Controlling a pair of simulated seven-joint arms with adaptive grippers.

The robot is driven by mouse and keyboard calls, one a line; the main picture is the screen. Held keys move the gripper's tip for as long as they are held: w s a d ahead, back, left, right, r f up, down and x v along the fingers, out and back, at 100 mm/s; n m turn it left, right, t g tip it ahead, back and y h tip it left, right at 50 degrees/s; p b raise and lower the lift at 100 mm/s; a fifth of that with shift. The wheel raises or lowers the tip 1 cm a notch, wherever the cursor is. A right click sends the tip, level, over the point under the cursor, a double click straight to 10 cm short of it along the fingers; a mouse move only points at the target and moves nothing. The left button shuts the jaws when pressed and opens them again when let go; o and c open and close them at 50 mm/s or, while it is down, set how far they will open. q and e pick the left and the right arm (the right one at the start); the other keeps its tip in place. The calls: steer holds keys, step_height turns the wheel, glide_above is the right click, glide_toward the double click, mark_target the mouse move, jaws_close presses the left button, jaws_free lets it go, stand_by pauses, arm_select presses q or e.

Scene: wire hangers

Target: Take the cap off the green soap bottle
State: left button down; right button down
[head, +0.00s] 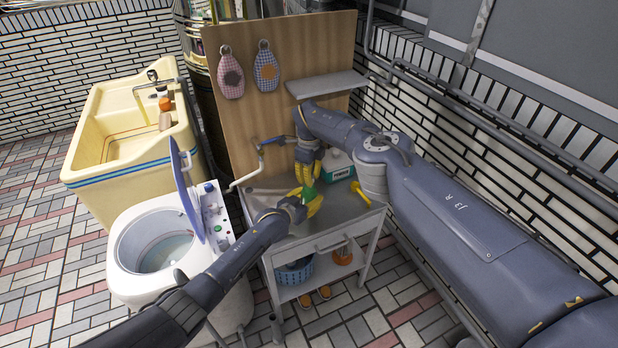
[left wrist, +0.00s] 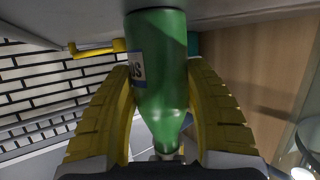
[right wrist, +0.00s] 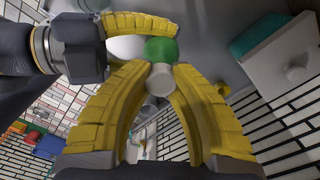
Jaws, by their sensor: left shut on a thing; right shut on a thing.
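The green soap bottle (head: 309,193) is above the grey worktable, largely covered by my grippers in the head view. In the left wrist view the bottle (left wrist: 160,75), with a blue-and-white label, lies between the yellow fingers of my left gripper (left wrist: 165,110), which is shut on its body. My right gripper (head: 308,170) comes from above. In the right wrist view its fingers (right wrist: 163,80) are shut around the pale cap (right wrist: 158,78) beside the green bottle (right wrist: 160,49). Cap and bottle look in contact; I cannot tell whether the cap has loosened.
A white-and-teal box (head: 337,166) stands at the back of the worktable (head: 345,215), and a yellow tool (head: 361,193) lies at its right. A blue basket (head: 295,271) is on the shelf below. The open washing machine (head: 160,245) and cream sink (head: 125,130) stand to the left.

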arm_select(q)
steer(key=shift+f, duration=0.1)
arm_select(e)
steer(key=n, duration=0.6)
steer(key=shift+w+d, duration=0.1)
steer(key=shift+d, duration=0.05)
steer(key=n, duration=0.4)
steer(key=shift+r+n, duration=0.1)
steer(key=shift+n, duration=0.3)
steer(key=shift+r, duration=1)
steer(key=shift+r, duration=0.1)
steer(key=shift+r, duration=1.95)
arm_select(q)
steer(key=c, duration=0.6)
jaws_free()
